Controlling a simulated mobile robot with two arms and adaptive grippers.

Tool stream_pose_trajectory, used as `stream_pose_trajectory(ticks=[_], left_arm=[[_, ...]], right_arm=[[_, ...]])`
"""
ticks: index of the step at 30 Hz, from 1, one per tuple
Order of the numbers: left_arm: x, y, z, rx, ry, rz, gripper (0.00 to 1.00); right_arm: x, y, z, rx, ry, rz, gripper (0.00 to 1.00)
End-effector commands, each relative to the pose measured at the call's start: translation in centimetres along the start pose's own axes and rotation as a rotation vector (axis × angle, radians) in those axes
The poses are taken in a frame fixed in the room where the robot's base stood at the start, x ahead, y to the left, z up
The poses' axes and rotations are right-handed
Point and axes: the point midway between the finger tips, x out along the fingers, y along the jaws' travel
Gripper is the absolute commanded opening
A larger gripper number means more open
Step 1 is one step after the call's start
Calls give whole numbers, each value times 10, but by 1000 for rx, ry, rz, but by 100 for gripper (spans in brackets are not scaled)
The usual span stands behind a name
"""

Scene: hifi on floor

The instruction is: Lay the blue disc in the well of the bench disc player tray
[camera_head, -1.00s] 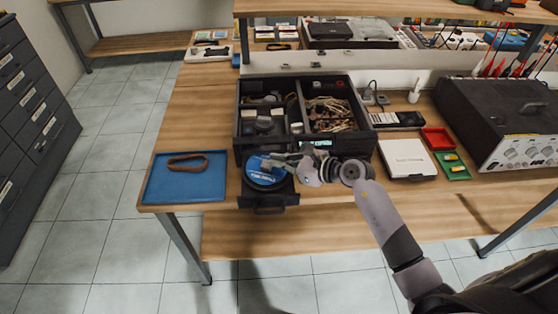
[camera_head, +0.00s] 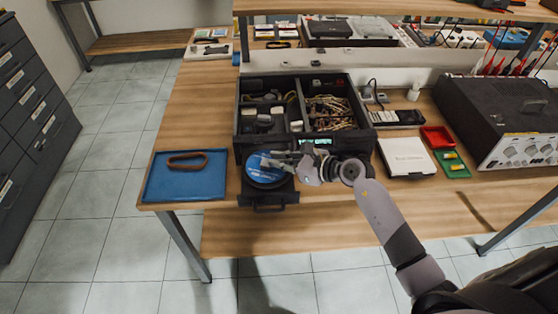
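The blue disc (camera_head: 258,174) is over the pulled-out black tray (camera_head: 286,193) of the disc player, with a dark rim showing below it. I cannot tell whether it rests in the well or hangs just above it. The player (camera_head: 345,143) is black with a small lit green display (camera_head: 321,141). My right gripper (camera_head: 272,162) reaches in from the right, its fingers over the disc's right part and hiding some of it. Whether the fingers are shut on the disc is too small to tell. My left gripper is out of view.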

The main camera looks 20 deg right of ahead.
Motion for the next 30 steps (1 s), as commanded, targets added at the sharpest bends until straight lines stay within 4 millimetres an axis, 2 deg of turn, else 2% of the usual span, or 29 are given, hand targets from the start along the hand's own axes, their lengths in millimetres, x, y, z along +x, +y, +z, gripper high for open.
stream_pose_trajectory(ticks=[6,14,17,20,30], left_arm=[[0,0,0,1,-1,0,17],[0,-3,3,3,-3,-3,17],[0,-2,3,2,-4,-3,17],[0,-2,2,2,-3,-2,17],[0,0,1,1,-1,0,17]], right_arm=[[0,0,0,0,0,0,22],[0,0,0,0,0,0,22],[-6,-1,-1,0,2,-1,22],[-20,-1,-2,-1,3,-2,22],[-91,0,-2,-2,5,0,22]])
